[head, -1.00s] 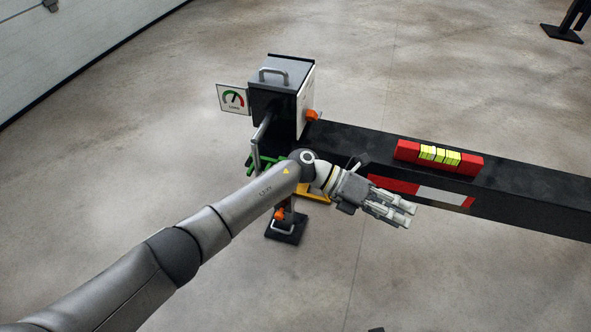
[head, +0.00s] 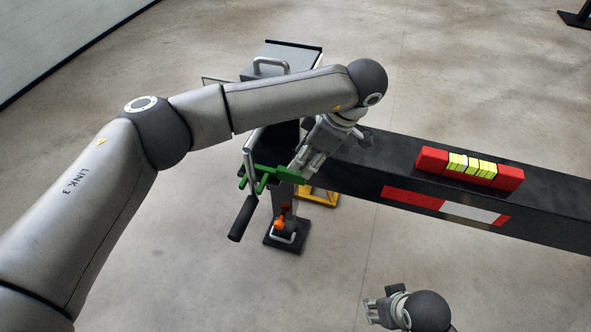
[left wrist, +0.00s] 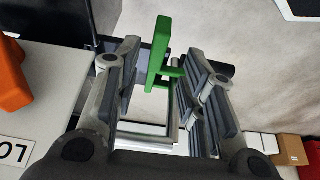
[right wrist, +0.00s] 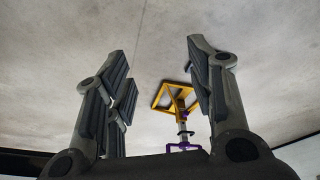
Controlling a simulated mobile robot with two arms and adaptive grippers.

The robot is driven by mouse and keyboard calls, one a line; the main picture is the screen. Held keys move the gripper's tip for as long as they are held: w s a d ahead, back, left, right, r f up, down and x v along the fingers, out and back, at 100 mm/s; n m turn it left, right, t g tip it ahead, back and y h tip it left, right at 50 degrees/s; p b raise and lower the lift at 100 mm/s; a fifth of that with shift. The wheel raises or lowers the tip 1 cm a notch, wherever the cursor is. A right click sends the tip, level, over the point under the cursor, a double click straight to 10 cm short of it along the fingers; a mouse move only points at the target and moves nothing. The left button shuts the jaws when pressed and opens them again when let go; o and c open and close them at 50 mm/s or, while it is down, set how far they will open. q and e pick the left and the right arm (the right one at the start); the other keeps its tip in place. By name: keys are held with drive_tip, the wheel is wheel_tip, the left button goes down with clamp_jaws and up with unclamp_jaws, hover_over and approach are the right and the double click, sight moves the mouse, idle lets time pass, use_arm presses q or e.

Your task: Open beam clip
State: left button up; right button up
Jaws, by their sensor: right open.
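A green clip-like piece (head: 272,176) sits beside the crank at the end of the black beam (head: 405,165). My left gripper (head: 307,165) points down just right of it in the head view. In the left wrist view the green piece (left wrist: 159,50) shows between the spread fingers, with space on both sides; I cannot tell whether anything touches it. The crank's black grip (head: 241,218) hangs below the green piece. My right gripper (head: 370,311) is open and empty, low in the head view and apart from the beam; its spread fingers (right wrist: 157,55) show in the right wrist view.
A grey box with a handle (head: 270,62) stands behind my left arm. An orange knob (head: 285,212) and a yellow frame (head: 320,197) are below the beam end.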

use_arm(q)
drive_tip(key=x, duration=0.6)
drive_tip(key=shift+w+a+f+b, duration=0.1)
drive_tip(key=shift+f+b, duration=0.2)
drive_tip(key=shift+f, duration=0.1)
use_arm(e)
drive_tip(key=v, duration=0.2)
drive_tip(key=shift+w+r, duration=0.15)
drive_tip(key=shift+r, duration=0.2)
use_arm(q)
clamp_jaws()
use_arm(e)
drive_tip(key=shift+f, duration=0.1)
